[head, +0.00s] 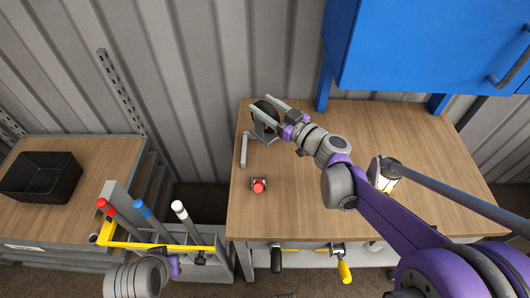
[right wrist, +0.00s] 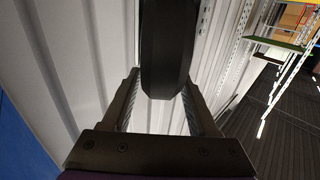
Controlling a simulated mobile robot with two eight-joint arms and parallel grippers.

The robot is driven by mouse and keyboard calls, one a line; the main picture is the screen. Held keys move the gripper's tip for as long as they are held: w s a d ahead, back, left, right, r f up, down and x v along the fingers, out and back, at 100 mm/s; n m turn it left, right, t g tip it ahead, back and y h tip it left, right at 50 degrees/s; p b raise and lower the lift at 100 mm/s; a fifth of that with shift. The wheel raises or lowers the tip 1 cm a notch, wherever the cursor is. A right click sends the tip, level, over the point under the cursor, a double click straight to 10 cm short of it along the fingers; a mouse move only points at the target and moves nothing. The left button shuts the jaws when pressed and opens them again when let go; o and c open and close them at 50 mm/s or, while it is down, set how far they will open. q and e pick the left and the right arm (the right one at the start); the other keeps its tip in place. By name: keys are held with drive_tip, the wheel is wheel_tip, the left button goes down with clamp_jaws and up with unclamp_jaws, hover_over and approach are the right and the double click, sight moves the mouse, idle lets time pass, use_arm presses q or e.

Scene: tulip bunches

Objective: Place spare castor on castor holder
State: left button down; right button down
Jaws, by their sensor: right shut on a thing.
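The spare castor, a black wheel (head: 265,111), shows at the back left of the wooden workbench. It also shows in the right wrist view (right wrist: 165,50), upright between the two fingers. My right gripper (head: 268,107) is shut on it. A grey metal frame (head: 244,150), which may be the castor holder, stands on the bench just below and left of the wheel. The arm and wheel hide part of it, and I cannot tell whether the wheel touches it. My left gripper (head: 176,265) is at the bottom left, low by the tool rack; its fingers are not clear.
A small red-topped item (head: 259,185) and a lantern (head: 385,178) stand on the workbench (head: 300,215). A blue cabinet (head: 430,45) hangs above right. A yellow rack (head: 150,246) with upright handles and a black bin (head: 40,178) are at left. The bench's front middle is clear.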

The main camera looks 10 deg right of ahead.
sight(266, 131)
wheel_tip(266, 131, down, 9)
drive_tip(key=shift+f+b, duration=0.2)
drive_tip(key=shift+b, duration=0.75)
drive_tip(key=shift+f, duration=0.2)
drive_tip(key=shift+c, duration=0.8)
unclamp_jaws()
drive_tip(key=shift+r, duration=0.15)
drive_tip(key=shift+s+d, duration=0.1)
drive_tip(key=shift+s, duration=0.05)
drive_tip(key=v, duration=1.1)
drive_tip(key=shift+s, duration=0.25)
drive_tip(key=shift+d, duration=0.15)
